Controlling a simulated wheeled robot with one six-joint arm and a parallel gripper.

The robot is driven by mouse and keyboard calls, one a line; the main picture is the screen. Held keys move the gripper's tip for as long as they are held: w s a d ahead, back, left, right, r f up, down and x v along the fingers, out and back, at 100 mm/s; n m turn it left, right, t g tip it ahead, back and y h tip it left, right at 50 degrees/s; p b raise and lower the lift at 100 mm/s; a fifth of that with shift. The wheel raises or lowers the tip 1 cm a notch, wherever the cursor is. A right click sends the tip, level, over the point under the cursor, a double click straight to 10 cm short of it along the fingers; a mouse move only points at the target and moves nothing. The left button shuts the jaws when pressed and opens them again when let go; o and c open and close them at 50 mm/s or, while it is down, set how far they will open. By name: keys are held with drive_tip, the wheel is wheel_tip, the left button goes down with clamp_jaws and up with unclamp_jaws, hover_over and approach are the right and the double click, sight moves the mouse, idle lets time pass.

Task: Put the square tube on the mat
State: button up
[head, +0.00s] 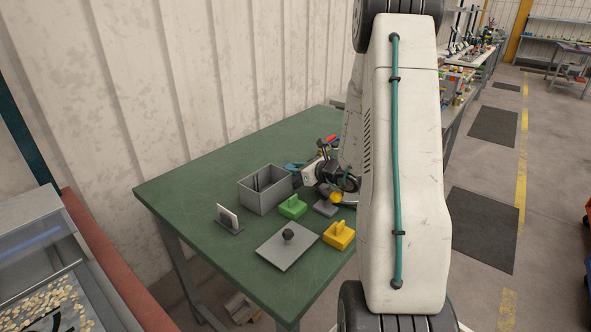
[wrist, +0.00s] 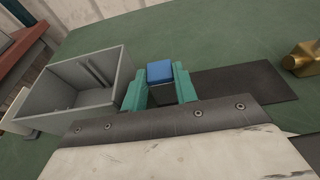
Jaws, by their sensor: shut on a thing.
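My gripper (wrist: 160,90) has teal fingers shut on a small piece with a blue face, which I take to be the square tube (wrist: 160,71). A dark grey mat (wrist: 245,83) lies on the green table just right of the fingers in the wrist view. Its left part is hidden behind the gripper, so I cannot tell whether the tube is over it or touching it. In the head view my gripper (head: 293,167) shows small and blue-teal behind the grey bin, and my arm covers much of that area.
The open grey bin (wrist: 72,85) stands close left of the gripper; it also shows in the head view (head: 262,194). A brass piece (wrist: 303,60) lies right of the mat. Nearer are a green block (head: 292,207), a yellow block (head: 338,236) and a knobbed grey plate (head: 280,250).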

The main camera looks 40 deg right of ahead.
drive_tip(key=shift+f, duration=0.1)
drive_tip(key=o, duration=0.8)
drive_tip(key=shift+c, duration=0.2)
